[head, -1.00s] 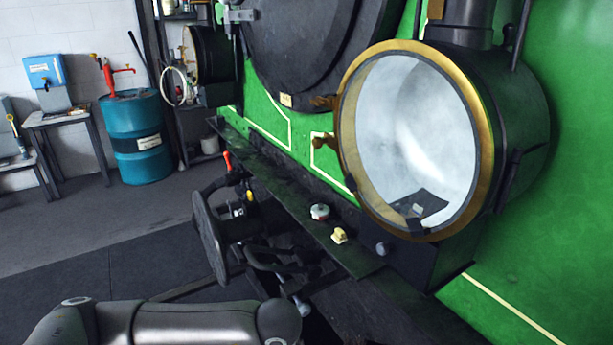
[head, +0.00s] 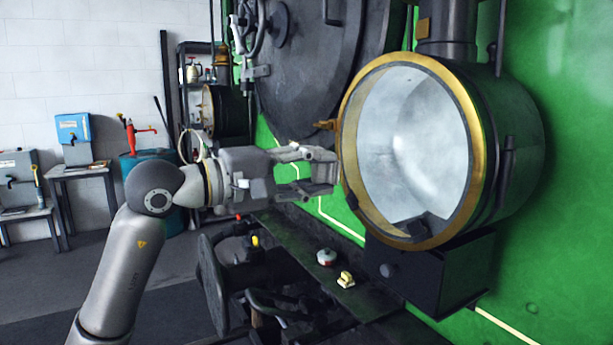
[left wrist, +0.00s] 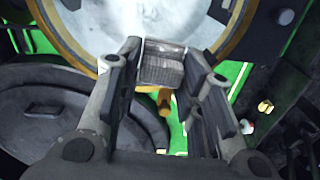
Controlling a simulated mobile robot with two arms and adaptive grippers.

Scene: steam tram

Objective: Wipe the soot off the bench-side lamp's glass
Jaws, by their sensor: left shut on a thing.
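A large lamp (head: 467,92) with a brass rim and a dark round body stands at the right in the head view. Its pale glass (head: 410,140) has cloudy grey-white patches and a dark shape at the bottom. My left gripper (head: 325,168) is at the left side of the rim, shut on a grey, textured pad (left wrist: 162,66). In the left wrist view the pad sits between the fingers, overlapping the lamp's lower rim in the picture; I cannot tell whether it touches. A second lamp (head: 226,110) is farther back at the left, partly hidden. My right gripper is out of view.
The green engine front carries a dark round door (head: 320,70) behind my gripper. A brass handle (head: 326,125) juts out beside the lamp rim. Floor is open at the left.

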